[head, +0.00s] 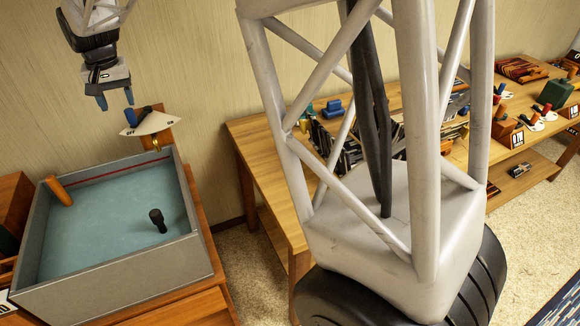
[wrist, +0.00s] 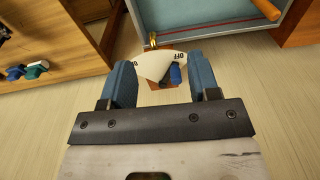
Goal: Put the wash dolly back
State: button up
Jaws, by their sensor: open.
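My gripper (head: 115,102) is open and empty, above and left of a white fan-shaped dial plate (head: 152,123) with a blue lever (head: 131,117). In the wrist view the plate (wrist: 152,64) and lever (wrist: 176,74) appear between my open fingers (wrist: 160,75); the lever lies near the OFF mark. No contact is clear. A grey tub (head: 120,283) has a teal interior. A dark knobbed peg (head: 157,219) stands inside it, and an orange-brown wooden rod (head: 59,190) leans at its left corner. I cannot tell which of these is the wash dolly.
A further shelf (head: 535,147) at right holds more dial plates and small items. A brass fitting (wrist: 153,40) sits beyond the plate. Carpet (head: 245,265) shows between tub and bench.

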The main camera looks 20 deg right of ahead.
jog(key=s+d+r, duration=0.2)
jog(key=s+d, duration=0.7)
jog(key=s, duration=0.1)
jog(key=s+d+r, duration=0.2)
jog(key=s+d, duration=0.8)
jog(key=s, duration=0.1)
jog(key=s+d+f, duration=0.2)
jog(key=s+d, duration=0.1)
jog(key=s, duration=0.4)
jog(key=s+d+f+t, duration=0.1)
jog(key=s+d+f, duration=0.1)
jog(key=s, duration=0.5)
jog(key=s+d+f, duration=0.3)
jog(key=s, duration=0.4)
jog(key=shift+d+f+t+h, duration=0.3)
